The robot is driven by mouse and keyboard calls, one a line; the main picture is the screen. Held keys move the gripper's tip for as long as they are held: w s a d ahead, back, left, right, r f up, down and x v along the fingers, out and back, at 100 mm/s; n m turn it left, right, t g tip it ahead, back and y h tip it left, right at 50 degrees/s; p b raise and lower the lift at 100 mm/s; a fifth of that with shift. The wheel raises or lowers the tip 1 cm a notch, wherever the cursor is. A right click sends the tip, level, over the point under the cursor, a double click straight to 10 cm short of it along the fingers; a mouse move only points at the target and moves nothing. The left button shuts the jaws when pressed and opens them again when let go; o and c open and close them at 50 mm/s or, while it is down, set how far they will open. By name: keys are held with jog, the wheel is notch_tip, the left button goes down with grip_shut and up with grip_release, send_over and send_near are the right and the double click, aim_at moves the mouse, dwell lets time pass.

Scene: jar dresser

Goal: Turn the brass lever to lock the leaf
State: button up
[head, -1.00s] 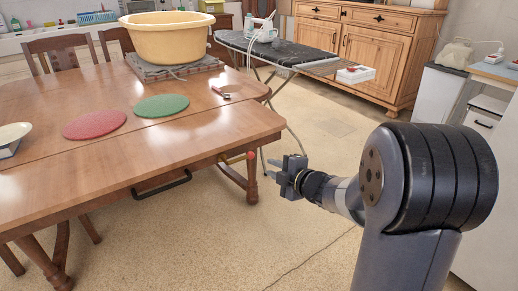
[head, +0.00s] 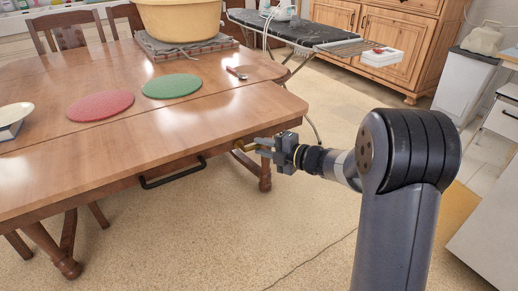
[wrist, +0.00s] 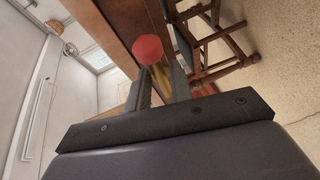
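The brass lever (head: 240,147) is at the right end of the table edge, under the leaf (head: 130,150). My gripper (head: 258,146) is at the lever from the right, its fingers spaced apart. In the wrist view, the lever's red round knob (wrist: 147,48) shows just past the fingertips, and a strip of brass (wrist: 165,76) shows between the fingers. My gripper (wrist: 160,78) looks open there; I cannot tell whether a finger touches the lever. The knob is hidden in the head view. The leaf lies level with the tabletop.
A black bar handle (head: 172,173) is under the leaf's front edge. Red (head: 100,105) and green (head: 171,86) round mats, a yellow tub (head: 180,18) and a small utensil (head: 237,73) are on the table. An ironing board (head: 290,32) stands behind. The floor in front is clear.

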jog(key=shift+x, duration=0.9)
grip_shut()
